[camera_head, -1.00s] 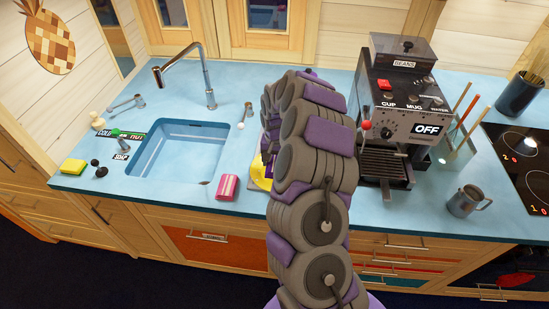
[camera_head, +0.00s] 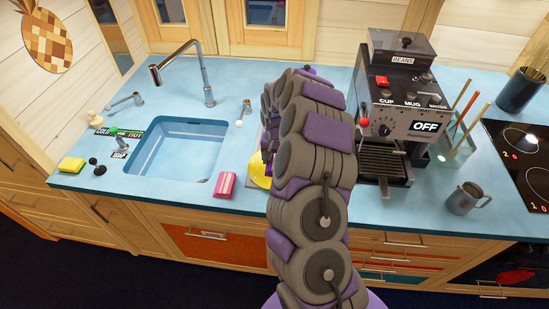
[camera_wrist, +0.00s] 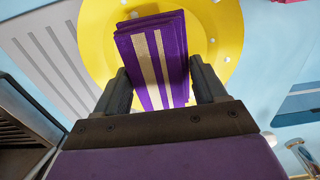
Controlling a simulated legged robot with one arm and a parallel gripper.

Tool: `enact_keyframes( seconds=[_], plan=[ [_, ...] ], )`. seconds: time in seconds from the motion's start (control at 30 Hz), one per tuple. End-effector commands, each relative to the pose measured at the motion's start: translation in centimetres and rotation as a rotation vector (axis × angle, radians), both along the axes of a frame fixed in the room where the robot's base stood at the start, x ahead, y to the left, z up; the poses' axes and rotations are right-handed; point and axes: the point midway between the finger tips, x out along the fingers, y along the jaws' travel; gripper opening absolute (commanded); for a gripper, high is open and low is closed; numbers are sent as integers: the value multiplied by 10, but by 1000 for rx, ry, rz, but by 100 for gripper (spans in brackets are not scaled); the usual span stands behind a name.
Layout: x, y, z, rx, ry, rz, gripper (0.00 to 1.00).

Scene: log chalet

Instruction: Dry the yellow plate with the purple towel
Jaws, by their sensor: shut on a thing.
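The yellow plate (camera_wrist: 95,35) lies below my gripper in the wrist view, with several pale droplets or spots on it. In the head view only a sliver of the plate (camera_head: 261,180) shows to the left of my arm. The purple towel (camera_wrist: 176,45), folded with cream stripes, is between the fingers of my gripper (camera_wrist: 160,85), which is shut on it. The towel is over the plate; whether it touches the surface I cannot tell. My arm hides the gripper and towel in the head view.
A grey grooved rack or mat (camera_wrist: 45,50) lies beside the plate. The sink (camera_head: 180,150) and a pink striped cloth (camera_head: 226,185) are to the left. A coffee machine (camera_head: 400,110) stands close to the right of my arm, with a metal mug (camera_head: 464,198) beyond it.

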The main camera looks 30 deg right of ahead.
Motion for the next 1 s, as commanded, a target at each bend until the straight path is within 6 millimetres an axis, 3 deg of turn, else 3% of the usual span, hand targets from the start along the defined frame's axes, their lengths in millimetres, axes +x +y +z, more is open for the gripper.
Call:
enact_keyframes(
  seconds=[1.0],
  plan=[
    [2, 3, -14, 0, 0, 1, 47]
  ],
)
